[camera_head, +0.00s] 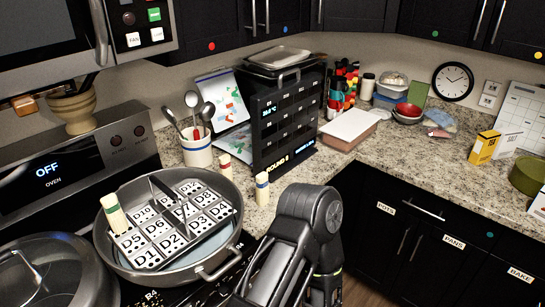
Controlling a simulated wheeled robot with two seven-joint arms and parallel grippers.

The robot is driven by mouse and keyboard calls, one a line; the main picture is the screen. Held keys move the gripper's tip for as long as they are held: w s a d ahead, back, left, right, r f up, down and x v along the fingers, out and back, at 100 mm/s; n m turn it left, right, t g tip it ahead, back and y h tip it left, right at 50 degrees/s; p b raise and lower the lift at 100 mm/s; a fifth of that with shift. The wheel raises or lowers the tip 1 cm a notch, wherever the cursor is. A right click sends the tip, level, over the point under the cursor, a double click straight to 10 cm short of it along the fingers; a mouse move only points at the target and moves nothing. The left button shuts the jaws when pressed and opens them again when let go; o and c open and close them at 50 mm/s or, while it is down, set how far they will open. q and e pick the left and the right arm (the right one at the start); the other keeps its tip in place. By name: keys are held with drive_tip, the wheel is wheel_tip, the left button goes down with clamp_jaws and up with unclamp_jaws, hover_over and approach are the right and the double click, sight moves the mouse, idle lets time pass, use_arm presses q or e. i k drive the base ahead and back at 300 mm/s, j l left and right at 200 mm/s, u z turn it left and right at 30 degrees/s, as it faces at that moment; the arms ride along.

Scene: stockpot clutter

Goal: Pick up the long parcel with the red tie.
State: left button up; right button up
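Several short, pale, upright cylinders with coloured bands are in the camera_head view. One with a red band (225,168) stands on the counter between the utensil crock and the black rack; whether it is the long parcel with the red tie I cannot tell. One with a dark blue band (262,191) stands nearer, to its right. One with a green band (115,216) stands at the left inside the grey pot (237,232), beside a grid of labelled compartments. One of my arms rises at the bottom centre, right of the pot. Neither gripper's fingertips show.
A lidded pot (60,268) stands at the lower left. A pink box with a white top (348,128) lies right of the rack.

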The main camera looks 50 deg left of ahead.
sight(225, 162)
drive_tip(key=i+l+u, duration=0.1)
drive_tip(key=i+u, duration=0.25)
drive_tip(key=i, duration=0.15)
drive_tip(key=i+l+u, duration=0.2)
drive_tip(key=i+u, duration=0.2)
drive_tip(key=i+l+u, duration=1.15)
drive_tip(key=l+u, duration=0.25)
drive_tip(key=l, duration=0.1)
